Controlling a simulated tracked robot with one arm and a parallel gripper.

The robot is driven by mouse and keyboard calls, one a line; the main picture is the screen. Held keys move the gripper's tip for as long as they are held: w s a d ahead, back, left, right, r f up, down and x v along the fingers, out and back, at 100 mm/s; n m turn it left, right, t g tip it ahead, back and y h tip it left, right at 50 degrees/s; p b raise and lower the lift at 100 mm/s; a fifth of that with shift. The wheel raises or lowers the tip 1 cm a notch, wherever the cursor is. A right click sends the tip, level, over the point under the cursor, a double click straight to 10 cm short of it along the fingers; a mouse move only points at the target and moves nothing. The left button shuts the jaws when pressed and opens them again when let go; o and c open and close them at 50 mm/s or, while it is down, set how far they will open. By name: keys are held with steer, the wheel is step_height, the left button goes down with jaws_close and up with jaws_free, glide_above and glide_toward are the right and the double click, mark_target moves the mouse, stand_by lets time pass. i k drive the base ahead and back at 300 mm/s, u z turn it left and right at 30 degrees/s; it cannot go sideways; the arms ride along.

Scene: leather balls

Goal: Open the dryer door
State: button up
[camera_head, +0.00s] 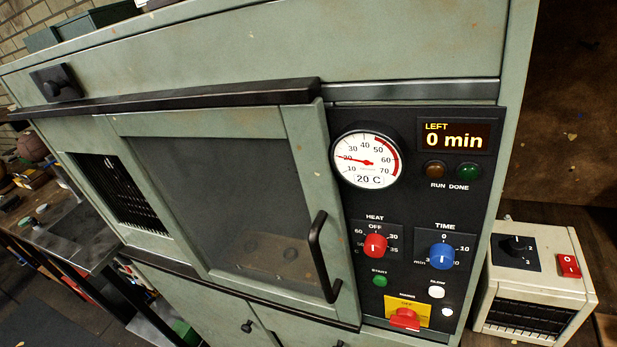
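The dryer (400,45) is a pale green metal cabinet that fills most of the view. Its door (180,180) has a green frame around a dark, see-through window (225,190) and appears closed. A black, upright bar handle (318,255) sits near the right edge of the door. Behind the window, a brownish shape shows faintly near the bottom. My gripper does not show in this view, so its position relative to the handle cannot be seen.
A control panel (420,215) with gauge, red and blue knobs lies right of the door; its display reads 0 min. A cream box (540,275) with a red switch stands at the right. A workbench (75,235) is at the left. Cupboard doors (205,305) lie below.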

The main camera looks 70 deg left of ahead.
mark_target(306, 126)
steer(key=u, duration=1.7)
